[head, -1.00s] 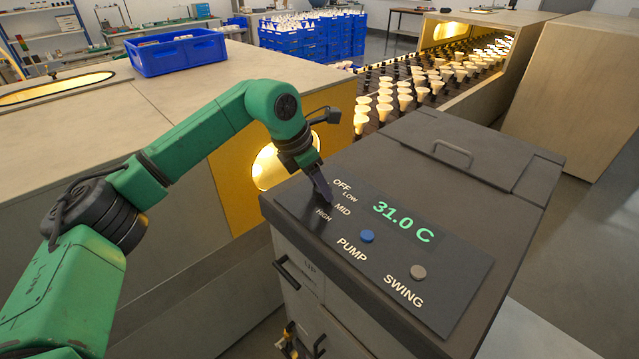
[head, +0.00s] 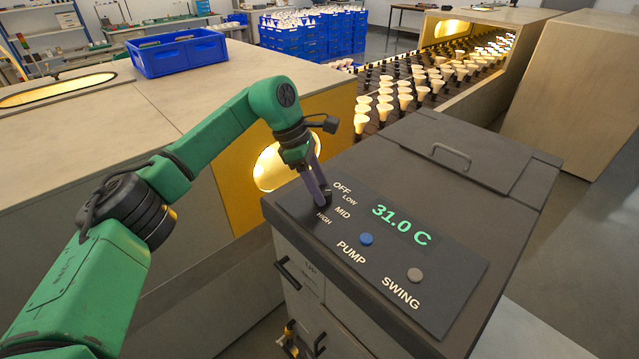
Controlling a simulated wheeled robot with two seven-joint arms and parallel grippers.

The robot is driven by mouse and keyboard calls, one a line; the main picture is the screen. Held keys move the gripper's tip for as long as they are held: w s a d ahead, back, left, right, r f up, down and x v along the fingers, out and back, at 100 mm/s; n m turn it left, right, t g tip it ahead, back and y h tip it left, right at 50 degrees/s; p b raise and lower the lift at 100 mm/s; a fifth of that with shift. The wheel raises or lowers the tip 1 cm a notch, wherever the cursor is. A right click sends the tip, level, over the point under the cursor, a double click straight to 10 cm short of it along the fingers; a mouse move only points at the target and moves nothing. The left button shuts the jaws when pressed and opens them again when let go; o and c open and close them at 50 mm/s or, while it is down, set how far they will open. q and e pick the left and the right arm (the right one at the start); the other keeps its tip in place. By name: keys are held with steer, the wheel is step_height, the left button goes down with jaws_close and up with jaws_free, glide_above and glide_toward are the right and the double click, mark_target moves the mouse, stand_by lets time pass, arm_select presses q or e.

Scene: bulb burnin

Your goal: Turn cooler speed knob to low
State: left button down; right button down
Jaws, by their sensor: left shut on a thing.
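The cooler (head: 430,196) is a dark grey box with a sloped black control panel (head: 450,265). The panel has OFF, LOW, MID and HIGH marks around the speed knob, a green 31.0 C display (head: 402,225), a blue PUMP button (head: 366,239) and a grey SWING button (head: 415,275). My left gripper (head: 322,196) points down at the panel's left end, beside the marks, and is shut on the speed knob. The fingers mostly hide the knob, and I cannot tell which mark it points to. My right gripper is not in view.
A wooden-topped housing (head: 230,110) with a lit yellow opening stands behind my left arm. A conveyor of glowing bulbs (head: 405,100) runs behind the cooler. A blue crate (head: 177,54) sits on the housing. Open floor lies to the right.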

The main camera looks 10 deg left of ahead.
arm_select(q)
steer(key=shift+r+m, duration=0.1)
steer(key=shift+m, duration=0.2)
steer(key=shift+c, duration=1.5)
jaws_free()
steer(key=shift+w+a+r, duration=0.1)
steer(key=shift+a+r, duration=0.15)
steer(key=shift+r, duration=0.2)
steer(key=b+v, duration=0.2)
steer(key=v, duration=0.4)
step_height(320, 180, up, 7)
glide_above(307, 196)
steer(key=a, duration=0.3)
steer(key=shift+d+p, duration=0.25)
steer(key=shift+p, duration=0.15)
steer(key=shift+f, duration=0.1)
